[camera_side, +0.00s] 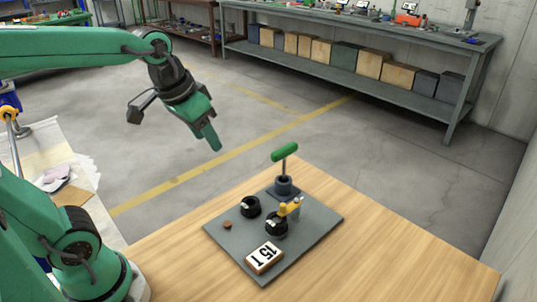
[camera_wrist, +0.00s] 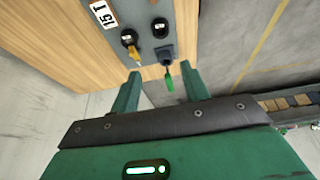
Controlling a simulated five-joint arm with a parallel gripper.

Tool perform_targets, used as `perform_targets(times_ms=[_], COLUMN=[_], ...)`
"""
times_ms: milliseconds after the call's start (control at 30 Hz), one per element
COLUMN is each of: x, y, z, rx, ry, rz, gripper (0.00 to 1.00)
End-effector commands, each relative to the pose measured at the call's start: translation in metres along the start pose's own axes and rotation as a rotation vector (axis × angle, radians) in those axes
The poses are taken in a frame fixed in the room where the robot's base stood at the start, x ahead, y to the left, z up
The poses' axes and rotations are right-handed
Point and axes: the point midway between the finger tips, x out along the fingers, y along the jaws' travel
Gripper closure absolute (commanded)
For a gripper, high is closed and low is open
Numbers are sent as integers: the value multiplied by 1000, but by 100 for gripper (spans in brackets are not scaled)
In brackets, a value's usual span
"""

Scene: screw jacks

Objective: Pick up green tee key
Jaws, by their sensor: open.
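Two black jacks stand on the plate: one bare (camera_side: 250,207), one (camera_side: 276,225) with a yellow piece (camera_side: 290,207) on it. A "15 T" block (camera_side: 264,257) and a small brown disc (camera_side: 227,225) lie there too. The wooden table (camera_side: 390,255) is clear to the right.

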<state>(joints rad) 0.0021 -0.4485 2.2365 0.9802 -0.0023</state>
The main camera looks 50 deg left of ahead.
Motion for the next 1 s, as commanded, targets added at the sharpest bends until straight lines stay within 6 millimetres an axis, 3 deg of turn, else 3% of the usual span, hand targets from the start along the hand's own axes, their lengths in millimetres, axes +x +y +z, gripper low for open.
perform_targets(times_ms=[467,1000], x=[38,123], y=[1,3], z=[-87,-161], rx=[0,0], ry=[-149,-311], rz=[0,0], gripper=[55,55])
